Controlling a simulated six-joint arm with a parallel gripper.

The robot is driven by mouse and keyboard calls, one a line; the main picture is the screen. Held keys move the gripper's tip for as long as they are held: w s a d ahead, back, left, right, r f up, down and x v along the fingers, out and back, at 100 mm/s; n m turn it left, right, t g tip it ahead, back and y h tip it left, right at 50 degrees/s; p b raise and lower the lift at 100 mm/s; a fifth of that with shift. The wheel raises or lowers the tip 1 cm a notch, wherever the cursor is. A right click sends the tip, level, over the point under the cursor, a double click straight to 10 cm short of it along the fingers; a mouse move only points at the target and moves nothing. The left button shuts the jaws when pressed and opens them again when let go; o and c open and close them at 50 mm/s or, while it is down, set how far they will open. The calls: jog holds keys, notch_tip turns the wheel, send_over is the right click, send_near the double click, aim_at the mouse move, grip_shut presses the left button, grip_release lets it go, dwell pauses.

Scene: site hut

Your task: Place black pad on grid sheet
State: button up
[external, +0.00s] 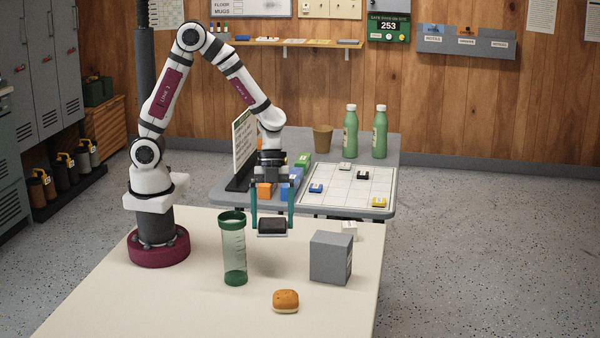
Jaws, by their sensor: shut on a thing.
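My gripper (272,229) points down, with its two teal fingers shut on a black pad (273,225). The pad looks flat, with a light lower edge. It shows in front of the gap between the cream table and the grey table; its exact height is hard to tell. The white grid sheet (336,196) lies on the grey table behind and to the right of my gripper. Several small blocks sit on the sheet: blue (316,188), black (362,175), yellow (379,202) and whitish (345,166).
A clear green-lidded tumbler (234,255) stands left of the gripper. A grey box (331,257), a small white block (349,230) and a bun (285,300) are on the cream table. Blue (291,183) and orange (264,190) blocks, green bottles (350,134) and a brown cup (323,139) stand behind.

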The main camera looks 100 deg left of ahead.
jog(key=shift+d+r, duration=0.3)
jog(key=shift+d, duration=0.1)
jog(key=w+a+n+t+y, duration=0.3)
jog(key=w+a+n, duration=0.7)
jog(key=a, duration=0.4)
jog(key=n+y, duration=0.5)
jog(key=n, duration=1)
send_over(349, 197)
jog(key=s+d, duration=0.1)
jog(key=d, duration=0.1)
jog(key=shift+g, duration=0.4)
notch_tip(349, 197, down, 6)
jog(key=shift+f, duration=0.25)
jog(key=shift+a+f, duration=0.25)
jog(key=shift+a, duration=0.05)
jog(key=shift+f, duration=1.9)
jog(key=o, duration=1.1)
jog(key=shift+f, duration=0.1)
jog(key=shift+c, duration=0.2)
